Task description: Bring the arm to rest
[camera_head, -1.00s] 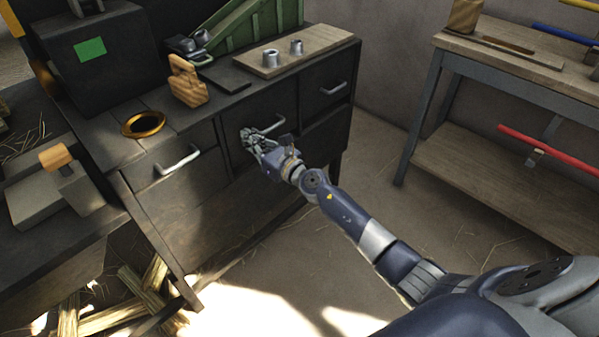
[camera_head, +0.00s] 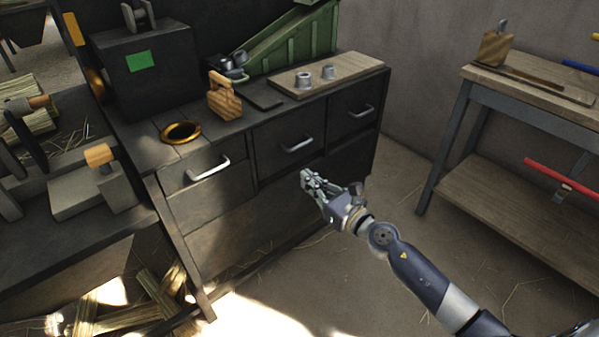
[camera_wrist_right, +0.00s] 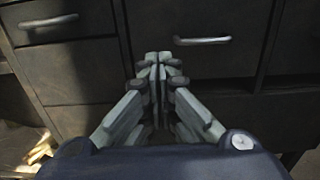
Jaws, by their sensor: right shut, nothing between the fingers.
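My right arm comes in from the lower right of the head view. Its gripper (camera_head: 307,178) is shut and empty, in the air in front of the dark drawer cabinet (camera_head: 240,205). In the right wrist view the fingers (camera_wrist_right: 160,62) are together, with a drawer handle (camera_wrist_right: 203,41) just above and to the right. The gripper appears apart from the cabinet front. My left gripper is not in view.
The cabinet top holds a brass ring (camera_head: 181,132), a wooden block tool (camera_head: 224,97), a board with two metal cups (camera_head: 325,78) and a green ramp (camera_head: 300,40). A workbench (camera_head: 530,85) stands at right. Straw bundles (camera_head: 150,300) lie at lower left. Floor between is open.

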